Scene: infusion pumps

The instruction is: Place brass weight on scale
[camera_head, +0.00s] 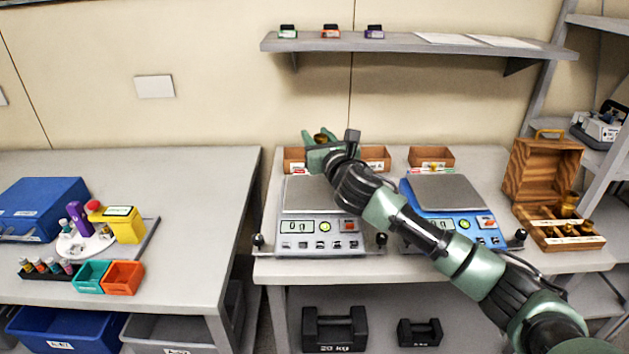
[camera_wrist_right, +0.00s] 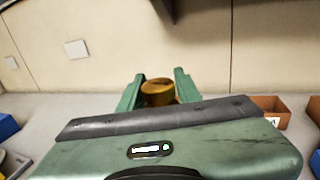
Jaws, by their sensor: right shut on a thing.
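My right gripper (camera_head: 319,133) is shut on a small brass weight (camera_wrist_right: 158,91) and holds it over the back of the left scale's area, near the wooden bins. In the right wrist view the weight sits between the two green fingers. A grey scale (camera_head: 312,244) with a metal plate (camera_head: 305,197) stands at the front of the right table; my arm covers part of it. A blue scale (camera_head: 482,238) with a metal plate (camera_head: 446,192) stands to its right. Both plates look empty where visible. My left gripper is not in view.
Wooden bins (camera_head: 431,156) line the table's back, below a wall shelf (camera_head: 400,45). An open wooden case (camera_head: 541,168) with brass weights stands at the right. A left table (camera_head: 190,190) holds a blue box (camera_head: 45,203) and small bins. A gap separates the tables.

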